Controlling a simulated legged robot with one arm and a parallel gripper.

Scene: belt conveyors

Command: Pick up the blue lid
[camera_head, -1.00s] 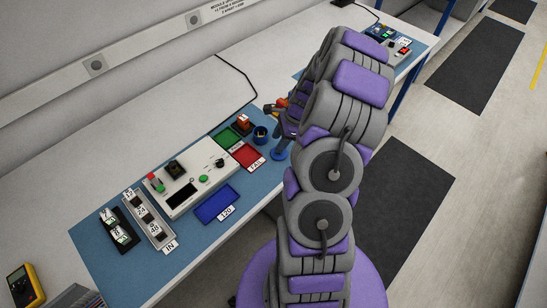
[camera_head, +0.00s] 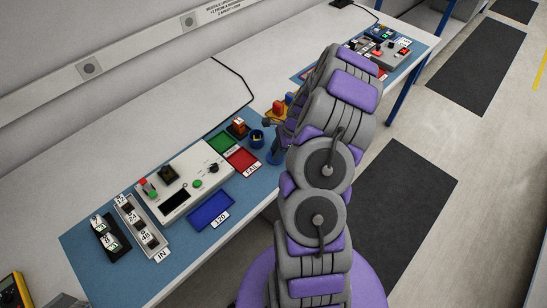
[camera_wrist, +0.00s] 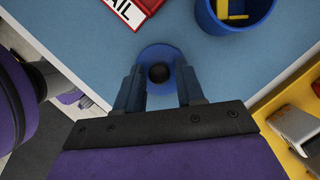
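The blue lid (camera_wrist: 147,57) is a round disc with a black knob (camera_wrist: 158,73), lying on the blue mat near the bench's front edge. In the head view the blue lid (camera_head: 273,157) is mostly hidden by my arm. My gripper (camera_wrist: 159,72) is open over the lid in the wrist view, with one finger on each side of the knob. A gap shows between knob and fingers. I cannot tell how high the fingertips are above the lid.
A blue cup (camera_head: 256,138) stands beside the lid, with something yellow inside in the wrist view. The red FAIL tray (camera_head: 243,160) lies nearby. A grey control box (camera_head: 182,183) and a blue tray (camera_head: 209,210) are farther left.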

